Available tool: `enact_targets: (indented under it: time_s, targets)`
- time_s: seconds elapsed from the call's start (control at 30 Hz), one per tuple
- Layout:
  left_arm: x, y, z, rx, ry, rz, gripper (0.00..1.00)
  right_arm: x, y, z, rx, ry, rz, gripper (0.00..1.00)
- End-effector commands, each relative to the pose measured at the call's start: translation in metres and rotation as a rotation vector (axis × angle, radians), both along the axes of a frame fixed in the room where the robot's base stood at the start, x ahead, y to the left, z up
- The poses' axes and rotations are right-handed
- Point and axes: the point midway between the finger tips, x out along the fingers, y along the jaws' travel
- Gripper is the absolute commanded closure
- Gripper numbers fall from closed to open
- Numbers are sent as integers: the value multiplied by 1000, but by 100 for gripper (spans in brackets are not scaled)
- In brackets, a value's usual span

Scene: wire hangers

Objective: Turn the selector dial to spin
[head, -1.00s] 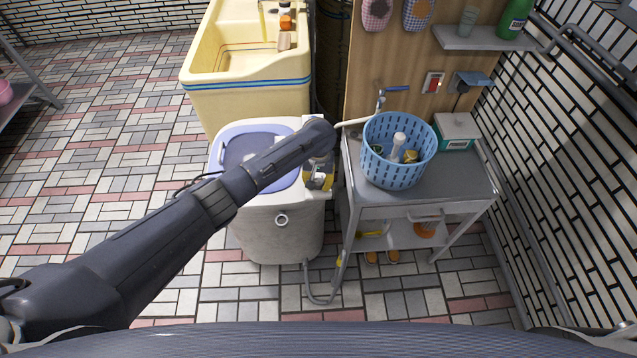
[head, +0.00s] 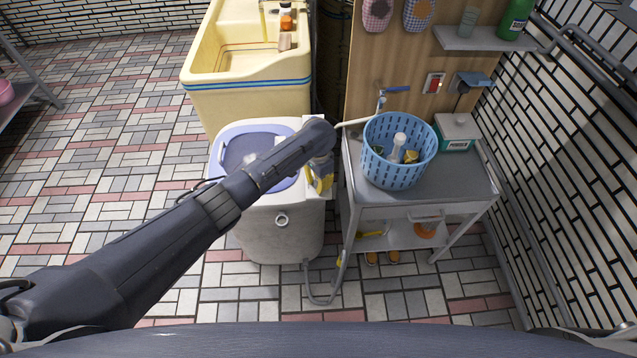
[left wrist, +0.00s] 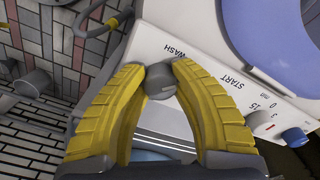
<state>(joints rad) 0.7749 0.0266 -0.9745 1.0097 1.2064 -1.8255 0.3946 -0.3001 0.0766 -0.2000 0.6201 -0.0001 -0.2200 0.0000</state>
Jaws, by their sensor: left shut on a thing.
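The selector dial (left wrist: 160,84) is a small grey knob on the white panel of the washing machine (head: 278,232). In the left wrist view the word WASH is printed just beside it. My left gripper (left wrist: 160,70) has yellow fingers closed on the dial from both sides. In the head view the left gripper (head: 322,176) is over the machine's right-hand panel, and my arm hides the dial there. I cannot tell where the dial points, and I see no SPIN label. My right gripper is not in view.
The machine's blue-rimmed lid (head: 246,146) is left of the panel. A metal cart (head: 456,184) with a blue basket (head: 399,172) stands close on the right. A yellow sink (head: 246,101) is behind.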

Motion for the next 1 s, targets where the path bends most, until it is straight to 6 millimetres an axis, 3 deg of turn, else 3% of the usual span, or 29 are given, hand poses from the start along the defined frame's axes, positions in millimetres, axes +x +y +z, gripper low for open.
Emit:
enact_targets:
  time_s: [1.0]
  targets:
    - [2, 2, -1, 1, 3, -952, 100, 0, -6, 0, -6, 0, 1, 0]
